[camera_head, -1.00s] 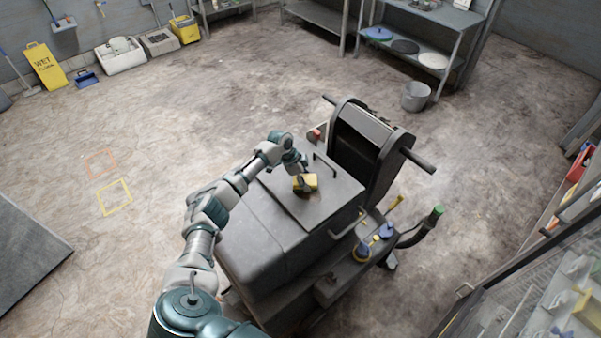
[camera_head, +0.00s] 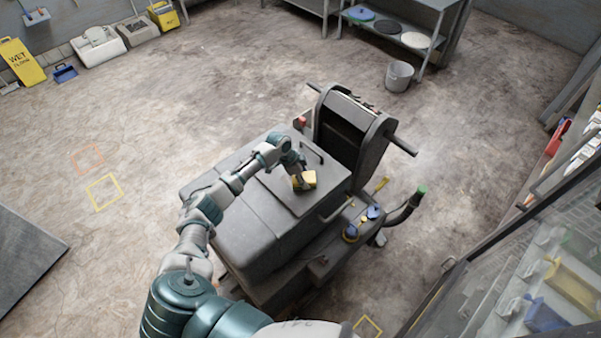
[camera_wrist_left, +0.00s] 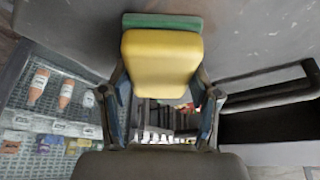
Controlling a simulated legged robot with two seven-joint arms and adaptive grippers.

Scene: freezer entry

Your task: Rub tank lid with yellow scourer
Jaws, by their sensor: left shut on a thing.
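The yellow scourer (camera_head: 306,179) is a yellow block with a green side, clear in the left wrist view (camera_wrist_left: 160,62). My left gripper (camera_head: 299,180) is shut on it, with one finger on each side in the left wrist view (camera_wrist_left: 161,90). The tank lid (camera_head: 285,198) is the flat grey panel on top of the grey floor machine. The scourer is at the lid's surface, green side toward the grey; I cannot tell whether it touches. My right gripper is not in view.
The machine's upright dark rear part (camera_head: 350,130) with side handles stands beyond the lid. A lid handle (camera_head: 313,152) lies close to my gripper. A glass-fronted cabinet (camera_head: 540,250) is at right.

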